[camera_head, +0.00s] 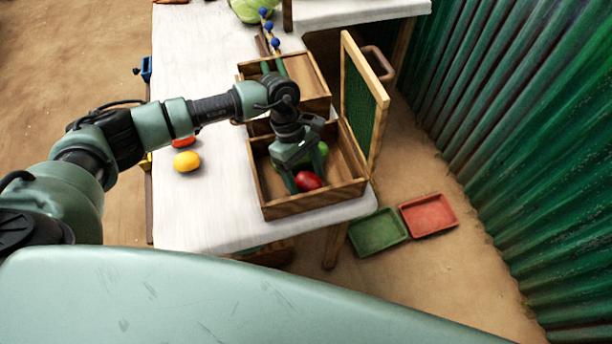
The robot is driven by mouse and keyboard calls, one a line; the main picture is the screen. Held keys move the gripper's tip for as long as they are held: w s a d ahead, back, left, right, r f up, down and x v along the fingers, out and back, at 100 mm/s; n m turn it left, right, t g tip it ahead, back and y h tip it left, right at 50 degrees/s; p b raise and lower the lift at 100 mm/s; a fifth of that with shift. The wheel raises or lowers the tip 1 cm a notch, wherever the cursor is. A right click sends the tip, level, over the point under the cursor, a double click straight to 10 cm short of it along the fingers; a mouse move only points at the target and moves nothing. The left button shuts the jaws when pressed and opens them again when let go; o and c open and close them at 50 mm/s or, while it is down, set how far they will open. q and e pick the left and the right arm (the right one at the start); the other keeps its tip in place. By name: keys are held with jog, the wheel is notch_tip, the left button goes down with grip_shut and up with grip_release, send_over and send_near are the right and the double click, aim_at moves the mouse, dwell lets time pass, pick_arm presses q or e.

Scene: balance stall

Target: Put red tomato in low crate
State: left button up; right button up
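A red tomato (309,181) is in the near wooden crate (318,205), close to its front wall. This crate sits lower in the picture than a second wooden crate behind it; I take it as the low crate. My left gripper (305,176) reaches down into the near crate, with its fingers apart and right by the tomato. I cannot tell whether the fingers press on it or stand clear of it. A green round item (322,149) is partly hidden behind the gripper. My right gripper is not in view.
The second crate (318,78) stands behind. An upright green board in a wooden frame (362,105) stands at the crates' right. A yellow fruit (187,161) and a red item (183,142) lie on the white table (190,215). Green (378,232) and red (429,215) trays lie on the ground.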

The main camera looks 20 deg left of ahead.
pick_arm(q)
jog(key=shift+r, duration=0.25)
jog(key=shift+w+a+r, duration=0.15)
jog(key=shift+r, duration=0.1)
jog(key=b+v, duration=0.2)
jog(key=v, duration=0.9)
jog(key=shift+r, duration=0.1)
